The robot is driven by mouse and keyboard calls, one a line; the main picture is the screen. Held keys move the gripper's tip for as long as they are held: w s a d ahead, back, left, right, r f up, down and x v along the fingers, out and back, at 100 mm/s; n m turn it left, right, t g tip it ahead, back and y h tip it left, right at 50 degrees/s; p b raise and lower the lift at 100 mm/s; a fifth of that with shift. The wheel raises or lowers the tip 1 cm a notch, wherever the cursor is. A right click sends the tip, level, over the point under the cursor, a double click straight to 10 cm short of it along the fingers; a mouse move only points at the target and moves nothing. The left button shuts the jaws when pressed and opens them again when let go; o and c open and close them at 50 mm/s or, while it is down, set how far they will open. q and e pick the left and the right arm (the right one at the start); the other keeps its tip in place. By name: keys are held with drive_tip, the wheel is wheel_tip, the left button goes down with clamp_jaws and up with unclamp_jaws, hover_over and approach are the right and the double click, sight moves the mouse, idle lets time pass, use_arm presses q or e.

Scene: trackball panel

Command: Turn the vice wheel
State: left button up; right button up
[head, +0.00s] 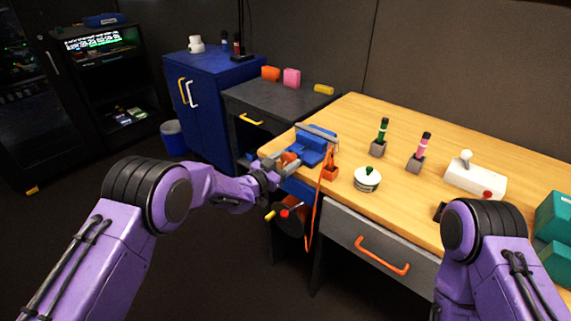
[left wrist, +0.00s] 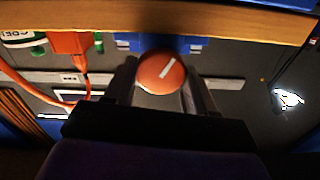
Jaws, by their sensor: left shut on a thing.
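The blue vice (head: 312,148) is mounted at the near left corner of the wooden workbench. Its round orange-red wheel (head: 290,157) faces out past the bench edge. My left gripper (head: 277,167) reaches the wheel from the left. In the left wrist view the wheel (left wrist: 160,73) sits between the two dark fingers of my left gripper (left wrist: 159,84), which is shut on it. A white line on the wheel's face slants up to the right. My right arm shows at the lower right, but its gripper cannot be made out.
An orange holder (head: 330,172) with a hanging orange cable is right of the vice. A round white-and-green container (head: 367,179), two upright tools in grey blocks and a white joystick box (head: 474,180) stand on the bench (head: 400,130). A drawer with an orange handle (head: 382,256) is below.

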use_arm(q)
drive_tip(key=m+b, duration=0.2)
drive_tip(key=m, duration=0.1)
drive_tip(key=shift+d+f+b, duration=0.1)
drive_tip(key=shift+f+b, duration=0.15)
drive_tip(key=shift+b, duration=0.1)
drive_tip(key=shift+s+r+m+b, duration=0.1)
drive_tip(key=shift+m+b, duration=0.95)
drive_tip(key=shift+m, duration=0.15)
drive_tip(key=o, duration=1)
drive_tip(key=shift+r, duration=0.1)
drive_tip(key=b+v, duration=0.1)
drive_tip(key=v, duration=0.9)
drive_tip(key=shift+s, duration=0.25)
drive_tip(key=shift+a, duration=0.2)
